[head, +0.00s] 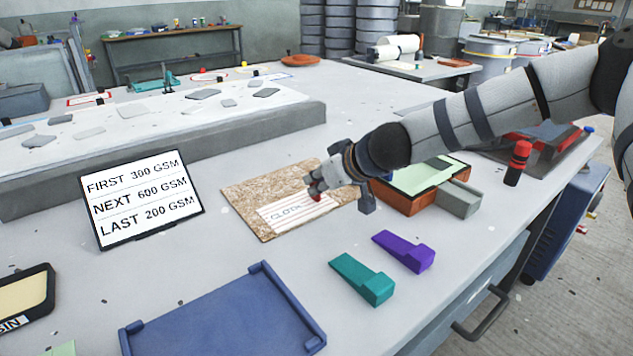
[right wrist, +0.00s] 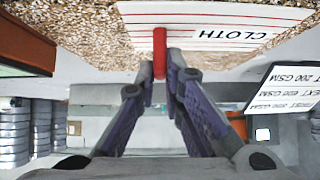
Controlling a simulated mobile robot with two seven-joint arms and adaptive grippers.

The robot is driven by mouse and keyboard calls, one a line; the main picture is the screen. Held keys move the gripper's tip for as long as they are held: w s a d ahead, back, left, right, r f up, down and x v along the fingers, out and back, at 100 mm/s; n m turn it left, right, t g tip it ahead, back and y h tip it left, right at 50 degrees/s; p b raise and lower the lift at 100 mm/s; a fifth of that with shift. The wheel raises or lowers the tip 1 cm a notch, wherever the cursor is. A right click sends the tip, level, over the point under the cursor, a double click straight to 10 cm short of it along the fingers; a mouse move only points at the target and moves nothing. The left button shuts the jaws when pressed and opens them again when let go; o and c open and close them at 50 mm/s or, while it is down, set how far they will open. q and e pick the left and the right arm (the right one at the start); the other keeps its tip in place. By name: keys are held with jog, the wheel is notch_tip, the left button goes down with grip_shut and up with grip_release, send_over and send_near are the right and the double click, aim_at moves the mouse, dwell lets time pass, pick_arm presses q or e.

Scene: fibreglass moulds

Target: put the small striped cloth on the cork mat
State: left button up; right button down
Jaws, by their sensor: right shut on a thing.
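The small striped cloth (head: 298,212) is white with thin red stripes and the word CLOTH. It lies flat over the right front part of the cork mat (head: 252,188); I cannot tell whether it rests fully on it. It also shows in the right wrist view (right wrist: 232,36), with the speckled cork mat (right wrist: 97,22) behind it. My right gripper (head: 314,190) is over the cloth, shut on a red upright tab (right wrist: 159,52) at the cloth, seen between the fingertips (right wrist: 160,68) in the right wrist view. My left gripper is not in view.
A sign (head: 147,199) stands left of the mat. An orange tray with a green sheet (head: 415,178) is at the right. Teal (head: 362,278) and purple (head: 404,251) wedges and a blue tray (head: 225,320) lie in front. A red-topped cylinder (head: 517,163) stands further right.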

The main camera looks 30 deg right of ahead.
jog(key=shift+f, duration=0.15)
jog(key=c, duration=1.7)
grip_release()
jog(key=shift+r, duration=0.2)
pick_arm(q)
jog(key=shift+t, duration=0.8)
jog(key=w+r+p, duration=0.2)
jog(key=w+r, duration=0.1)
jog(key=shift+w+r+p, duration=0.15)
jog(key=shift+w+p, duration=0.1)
jog(key=shift+p, duration=0.05)
pick_arm(e)
jog(key=v, duration=1.2)
